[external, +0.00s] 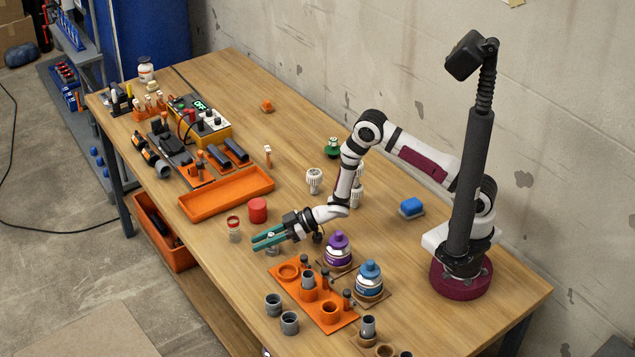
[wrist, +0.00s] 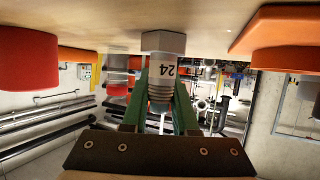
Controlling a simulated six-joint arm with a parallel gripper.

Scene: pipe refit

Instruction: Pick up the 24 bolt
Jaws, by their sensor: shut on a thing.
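The 24 bolt (wrist: 164,72) is a grey-white bolt with a hex head, a threaded end and the number 24 on its shank. The wrist view is upside down, with the table along its top edge. The bolt's head is at the table surface, so it stands head down; I cannot tell whether it touches the table. My gripper (wrist: 162,98) is shut on the bolt, its green fingers on either side of the threaded part. In the external view my gripper (external: 262,240) is low over the table, and its fingers mostly hide the bolt.
A red cylinder (external: 258,210) and a red-lidded jar (external: 234,229) stand close by. An orange fixture plate (external: 338,320) with pipe parts lies in front. An empty orange tray (external: 228,194) lies behind. Purple (external: 338,250) and blue (external: 369,282) bottles stand at the right.

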